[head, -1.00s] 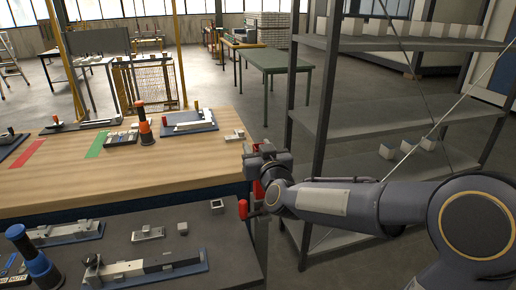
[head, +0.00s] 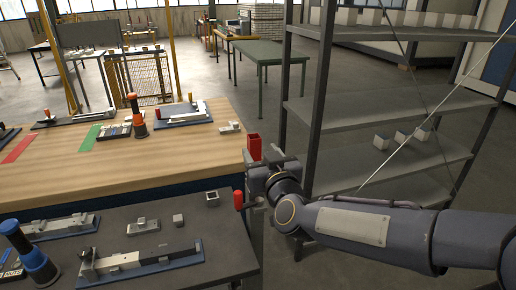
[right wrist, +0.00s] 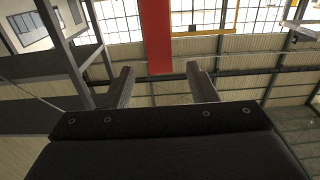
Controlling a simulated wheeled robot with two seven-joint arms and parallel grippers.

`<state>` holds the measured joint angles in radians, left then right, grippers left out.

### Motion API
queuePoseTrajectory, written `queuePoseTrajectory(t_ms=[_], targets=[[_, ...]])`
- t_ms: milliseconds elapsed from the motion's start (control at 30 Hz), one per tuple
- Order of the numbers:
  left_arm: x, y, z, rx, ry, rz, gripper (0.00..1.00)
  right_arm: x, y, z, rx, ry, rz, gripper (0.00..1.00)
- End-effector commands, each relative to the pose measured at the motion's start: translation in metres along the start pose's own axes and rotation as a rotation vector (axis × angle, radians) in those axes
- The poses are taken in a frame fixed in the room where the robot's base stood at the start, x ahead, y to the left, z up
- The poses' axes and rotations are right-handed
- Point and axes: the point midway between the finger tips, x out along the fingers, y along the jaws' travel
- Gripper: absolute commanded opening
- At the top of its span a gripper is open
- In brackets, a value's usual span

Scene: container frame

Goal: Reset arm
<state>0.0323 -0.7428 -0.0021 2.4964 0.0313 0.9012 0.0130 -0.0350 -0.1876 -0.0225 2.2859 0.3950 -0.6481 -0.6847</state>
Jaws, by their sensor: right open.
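My right arm comes in from the right in the head view. Its gripper (head: 264,172) is beside the right end of the tables, in front of the shelf rack. In the right wrist view the two fingers (right wrist: 161,86) stand apart with nothing clasped between them, and the camera looks up at the roof. A red block-like part (head: 254,147) shows just above the gripper in the head view. A red strip (right wrist: 157,35) also shows beyond the fingers in the wrist view; I cannot tell how near it is. My left gripper is out of view.
A grey shelf rack (head: 385,118) stands close to the right arm. The wooden table (head: 120,170) and the dark front table (head: 215,235) carry fixtures and small metal parts. A red knob (head: 238,199) is at the dark table's right edge. Open floor lies behind.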

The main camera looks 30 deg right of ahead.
Motion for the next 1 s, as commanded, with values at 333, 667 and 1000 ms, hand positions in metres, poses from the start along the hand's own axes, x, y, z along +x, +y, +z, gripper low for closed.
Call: queuePoseTrajectory(t_ms=[333,667,1000], targets=[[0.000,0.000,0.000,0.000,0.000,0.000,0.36,-0.001,0.000,0.000,-0.001,0.001,0.000,0.52],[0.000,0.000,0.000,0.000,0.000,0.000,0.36,-0.011,-0.009,0.007,0.034,-0.055,-0.070,0.52],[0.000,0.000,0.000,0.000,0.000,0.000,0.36,-0.141,-0.055,0.095,0.209,-0.655,-0.402,0.52]])
